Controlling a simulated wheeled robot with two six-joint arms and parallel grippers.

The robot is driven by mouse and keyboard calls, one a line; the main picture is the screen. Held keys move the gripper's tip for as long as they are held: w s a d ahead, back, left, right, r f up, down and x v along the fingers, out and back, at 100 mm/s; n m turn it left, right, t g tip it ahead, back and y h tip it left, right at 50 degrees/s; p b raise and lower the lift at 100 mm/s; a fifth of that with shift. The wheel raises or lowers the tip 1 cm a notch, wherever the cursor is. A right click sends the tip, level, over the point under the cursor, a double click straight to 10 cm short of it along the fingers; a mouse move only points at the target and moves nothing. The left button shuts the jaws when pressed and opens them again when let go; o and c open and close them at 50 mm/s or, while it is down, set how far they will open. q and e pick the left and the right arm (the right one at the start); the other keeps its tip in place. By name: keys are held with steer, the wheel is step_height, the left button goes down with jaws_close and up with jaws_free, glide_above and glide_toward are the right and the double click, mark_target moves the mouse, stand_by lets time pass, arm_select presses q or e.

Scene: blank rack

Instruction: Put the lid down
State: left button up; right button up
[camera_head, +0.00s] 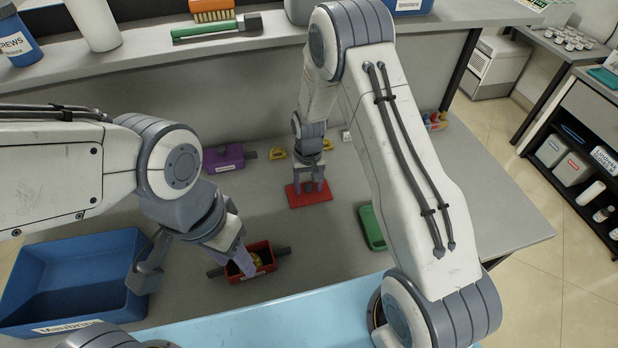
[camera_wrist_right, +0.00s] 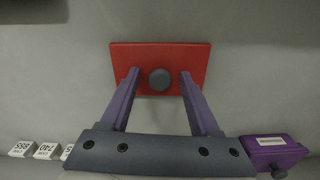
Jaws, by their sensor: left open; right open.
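The lid (camera_head: 325,197) is a flat red plate with a round grey knob and appears to lie flat on the grey tabletop. In the right wrist view the lid (camera_wrist_right: 145,55) sits between and beyond my fingers. My right gripper (camera_head: 309,187) is open, its purple fingers on either side of the knob with gaps; it also shows in the right wrist view (camera_wrist_right: 159,75). A red open box (camera_head: 265,270) with dark side handles holds something yellow. My left gripper (camera_head: 238,261) is open at this box, one purple finger at its near wall; its other finger is unclear.
A blue bin (camera_head: 100,245) stands at the left. A purple box (camera_head: 223,157) stands behind, with yellow pieces (camera_head: 278,154) beside it. A green tray (camera_head: 371,228) is right of the lid, partly behind my right arm. A shelf (camera_head: 180,55) runs along the back.

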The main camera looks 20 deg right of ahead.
mark_target(309, 186)
steer(key=shift+r+b, duration=0.35)
steer(key=shift+r, duration=0.1)
step_height(309, 186, up, 10)
steer(key=b, duration=0.3)
steer(key=s+a+r+n, duration=0.2)
steer(key=s+a+r, duration=0.25)
steer(key=s, duration=0.25)
steer(key=s+a+r+n, duration=0.2)
steer(key=s+a+r, duration=0.25)
steer(key=s, duration=0.25)
steer(key=s+n+y+b, duration=0.1)
steer(key=s+n, duration=0.3)
steer(key=s, duration=1)
steer(key=shift+s+a, duration=0.2)
steer(key=shift+s, duration=0.1)
